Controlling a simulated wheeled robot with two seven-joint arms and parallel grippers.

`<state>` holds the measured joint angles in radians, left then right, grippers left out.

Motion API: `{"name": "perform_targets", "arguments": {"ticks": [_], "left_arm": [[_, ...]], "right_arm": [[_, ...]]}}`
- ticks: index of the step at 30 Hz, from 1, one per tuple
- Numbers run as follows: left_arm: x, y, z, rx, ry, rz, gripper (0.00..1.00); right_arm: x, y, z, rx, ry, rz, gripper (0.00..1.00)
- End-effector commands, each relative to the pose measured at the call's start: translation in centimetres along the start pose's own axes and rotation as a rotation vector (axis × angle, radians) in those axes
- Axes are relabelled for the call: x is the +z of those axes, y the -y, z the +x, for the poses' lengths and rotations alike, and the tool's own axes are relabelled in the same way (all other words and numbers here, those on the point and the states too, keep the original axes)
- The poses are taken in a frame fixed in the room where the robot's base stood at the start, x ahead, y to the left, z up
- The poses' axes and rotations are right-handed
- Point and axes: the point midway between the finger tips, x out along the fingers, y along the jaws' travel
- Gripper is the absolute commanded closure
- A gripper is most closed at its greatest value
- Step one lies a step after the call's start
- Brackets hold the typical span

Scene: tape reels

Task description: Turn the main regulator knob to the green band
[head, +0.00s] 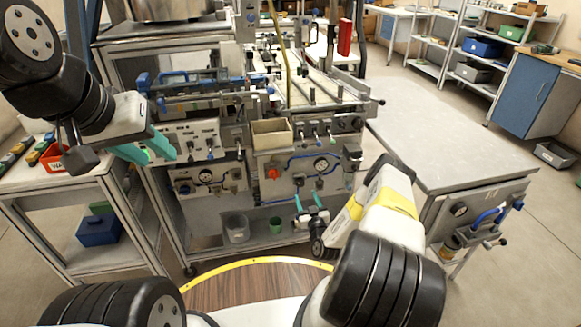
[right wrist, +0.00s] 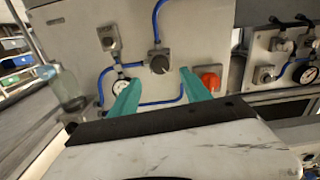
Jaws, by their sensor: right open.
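A dark round knob (right wrist: 159,62) sits on a grey panel (right wrist: 195,30) in the right wrist view, with blue hoses around it. A white dial gauge (right wrist: 120,87) is beside it, partly behind a finger; it also shows in the head view (head: 321,167). No green band can be made out. My right gripper (right wrist: 160,76) is open, its teal fingertips apart on either side of the knob's lower edge; contact cannot be told. In the head view it is in front of the lower panel (head: 308,197). My left gripper (head: 147,151) is open and empty near the left panel.
A red knob (right wrist: 211,80) is close beside one right fingertip; it also shows in the head view (head: 272,173). A grey cup (head: 237,228) and a green cup (head: 276,225) stand on the lower shelf. A bare grey table (head: 440,130) is at the right.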

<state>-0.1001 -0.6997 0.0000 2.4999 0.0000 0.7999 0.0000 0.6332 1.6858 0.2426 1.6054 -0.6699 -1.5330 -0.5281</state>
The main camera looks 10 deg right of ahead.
Motion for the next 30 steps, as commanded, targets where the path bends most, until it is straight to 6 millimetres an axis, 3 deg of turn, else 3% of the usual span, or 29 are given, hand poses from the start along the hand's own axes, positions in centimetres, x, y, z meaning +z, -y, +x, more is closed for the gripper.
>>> {"name": "perform_targets", "arguments": {"ticks": [15, 26, 30], "left_arm": [[0.0, 0.0, 0.0, 0.0, 0.0, 0.0, 0.64], [0.0, 0.0, 0.0, 0.0, 0.0, 0.0, 0.64], [0.0, 0.0, 0.0, 0.0, 0.0, 0.0, 0.64]], "right_arm": [[-0.1, 0.1, 7.0, -0.001, -0.001, -0.001, 0.44], [0.0, 0.0, 7.6, -0.001, 0.001, 0.0, 0.44], [0.0, 0.0, 7.6, -0.001, 0.001, 0.0, 0.72]]}}
